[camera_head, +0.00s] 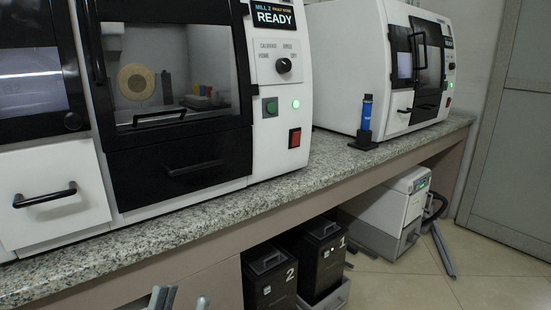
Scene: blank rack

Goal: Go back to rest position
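Only the grey tips of my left gripper (162,297) show, at the bottom edge left of centre. Two slim pieces stand close side by side, and another small grey piece shows a little to their right. The rest of the gripper is cut off by the frame, so its opening is unclear. I see no object at the tips. They appear in front of the bench front, apart from the machines. My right gripper is not in view.
A speckled stone bench (230,212) carries a white mill (275,150) marked READY and another mill (345,65). A blue bottle (366,112) stands in a black holder. Below are black bins (270,285) and a white unit (395,212). Tiled floor (480,270) is open at right.

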